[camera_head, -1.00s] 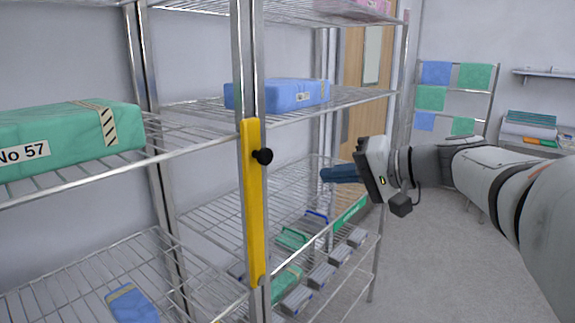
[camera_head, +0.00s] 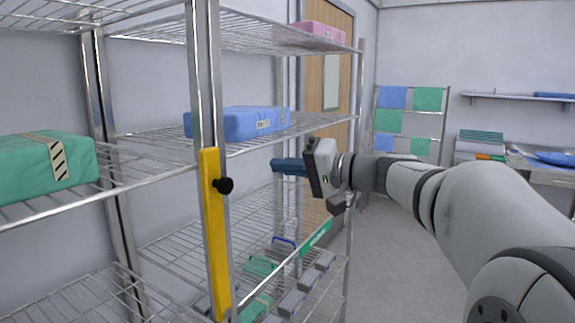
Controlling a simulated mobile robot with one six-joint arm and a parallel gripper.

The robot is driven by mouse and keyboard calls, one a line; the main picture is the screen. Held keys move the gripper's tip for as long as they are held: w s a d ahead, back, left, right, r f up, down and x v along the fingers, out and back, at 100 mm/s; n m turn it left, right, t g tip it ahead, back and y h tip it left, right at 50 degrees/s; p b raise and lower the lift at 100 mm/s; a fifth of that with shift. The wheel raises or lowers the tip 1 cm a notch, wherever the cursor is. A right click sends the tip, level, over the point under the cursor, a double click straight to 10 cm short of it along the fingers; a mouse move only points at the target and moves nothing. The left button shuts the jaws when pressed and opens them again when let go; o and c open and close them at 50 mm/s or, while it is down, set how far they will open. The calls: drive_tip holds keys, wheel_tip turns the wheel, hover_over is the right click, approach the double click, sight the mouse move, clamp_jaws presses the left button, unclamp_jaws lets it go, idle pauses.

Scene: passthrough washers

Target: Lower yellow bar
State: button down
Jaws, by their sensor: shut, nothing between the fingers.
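The yellow bar (camera_head: 214,245) stands upright along the front shelf post. A black knob (camera_head: 223,185) sticks out near its top, and its lower end reaches close to the bottom of the picture. My gripper (camera_head: 277,166) is to the right of the bar and a little above the knob's height, apart from both. Its blue fingers point left and are shut with nothing between them.
Wire shelves carry a green package (camera_head: 45,170), a blue package (camera_head: 240,123) and a pink package (camera_head: 320,33). Grey bins (camera_head: 292,300) line the lower shelf. A towel rack (camera_head: 408,120) stands behind, with open floor (camera_head: 395,245) at the right.

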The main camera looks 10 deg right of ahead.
drive_tip(key=a+f+p, duration=0.2)
drive_tip(key=a, duration=0.5)
drive_tip(key=shift+w, duration=0.2)
drive_tip(key=shift+a+f, duration=0.15)
drive_tip(key=shift+a, duration=0.05)
